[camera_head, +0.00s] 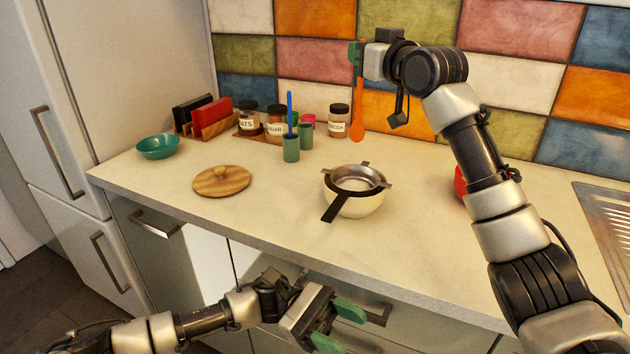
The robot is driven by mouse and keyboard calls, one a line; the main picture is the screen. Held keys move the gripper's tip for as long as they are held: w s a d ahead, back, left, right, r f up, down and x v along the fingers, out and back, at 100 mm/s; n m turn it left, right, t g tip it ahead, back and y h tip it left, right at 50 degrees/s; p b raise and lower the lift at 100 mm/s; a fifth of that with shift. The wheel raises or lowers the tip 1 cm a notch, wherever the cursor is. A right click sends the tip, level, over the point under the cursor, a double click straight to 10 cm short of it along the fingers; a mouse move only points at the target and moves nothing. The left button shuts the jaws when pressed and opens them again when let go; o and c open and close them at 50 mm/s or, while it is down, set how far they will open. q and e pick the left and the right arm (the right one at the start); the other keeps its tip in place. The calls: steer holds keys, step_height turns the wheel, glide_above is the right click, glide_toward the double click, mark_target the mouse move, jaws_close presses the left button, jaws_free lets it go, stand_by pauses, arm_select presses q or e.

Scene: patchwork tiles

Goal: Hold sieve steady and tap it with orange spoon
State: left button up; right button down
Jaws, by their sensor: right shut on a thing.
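My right gripper (356,54) is raised high above and behind the sieve. It is shut on the orange spoon (357,122), which hangs down with its head lowest, apart from the sieve. My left gripper (340,327) is in front of the counter, below its edge and near a drawer handle. Its green fingers are spread, with nothing between them.
A round wooden board (221,181) and a teal bowl (157,146) lie to the left. Labelled jars (339,121) and a green cup (291,148) with a blue utensil stand behind. A red object (461,183) is partly hidden by my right arm. The counter's front is clear.

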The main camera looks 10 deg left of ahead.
arm_select(q)
step_height(320, 180, up, 2)
steer(key=r+m+y, duration=0.1)
steer(key=m+y, duration=0.5)
steer(key=m+t+y, duration=0.7)
steer(key=t+y, duration=0.4)
steer(key=t, duration=0.4)
glide_toward(325, 220)
steer(key=x, duration=1)
steer(key=shift+f, duration=0.2)
jaws_close()
